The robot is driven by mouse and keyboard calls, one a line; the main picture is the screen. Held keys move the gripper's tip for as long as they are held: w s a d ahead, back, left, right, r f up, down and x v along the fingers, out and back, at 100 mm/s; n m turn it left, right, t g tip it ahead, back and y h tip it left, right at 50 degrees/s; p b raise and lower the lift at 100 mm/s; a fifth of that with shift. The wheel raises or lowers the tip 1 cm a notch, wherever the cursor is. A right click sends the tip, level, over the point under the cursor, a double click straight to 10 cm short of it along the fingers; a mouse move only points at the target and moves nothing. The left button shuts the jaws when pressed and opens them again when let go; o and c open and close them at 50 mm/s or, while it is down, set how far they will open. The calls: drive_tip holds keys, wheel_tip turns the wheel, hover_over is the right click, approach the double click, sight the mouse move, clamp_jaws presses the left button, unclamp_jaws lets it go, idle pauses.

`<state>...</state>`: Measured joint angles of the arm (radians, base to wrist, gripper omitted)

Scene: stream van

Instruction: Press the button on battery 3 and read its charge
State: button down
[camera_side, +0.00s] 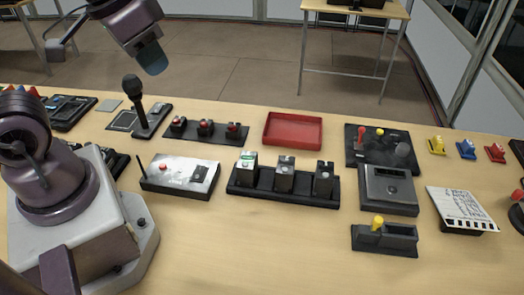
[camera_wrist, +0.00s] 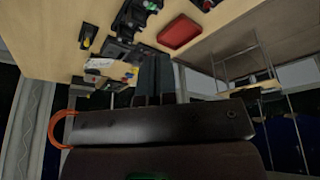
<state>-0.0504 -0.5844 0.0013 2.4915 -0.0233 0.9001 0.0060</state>
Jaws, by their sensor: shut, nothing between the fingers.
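Three small battery-like blocks stand upright in a black holder (camera_side: 262,188) in the middle of the table. The left block (camera_side: 247,163) has a green and white top. The middle block (camera_side: 285,172) and the right block (camera_side: 324,180) are dark grey. I cannot read any numbers, so which one is battery 3 is unclear. My gripper (camera_side: 153,60) is shut and empty, high above the table's back edge at upper left, well apart from the blocks. In the wrist view its fingers (camera_wrist: 155,78) are together, with the table beyond; the batteries are not clearly made out there.
A microphone (camera_side: 133,88) stands upright at left. A white box with a red button (camera_side: 180,177) lies left of the holder, and a red tray (camera_side: 293,131) behind it. A grey device (camera_side: 388,188) and a black block with a yellow knob (camera_side: 384,238) are at right. The front middle is clear.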

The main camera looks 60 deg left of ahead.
drive_tip(key=r, duration=0.1)
drive_tip(key=r+t, duration=0.1)
drive_tip(key=s+r, duration=0.1)
drive_tip(key=shift+d+m+t, duration=0.3)
drive_tip(key=shift+d+t, duration=0.05)
drive_tip(key=shift+t, duration=0.05)
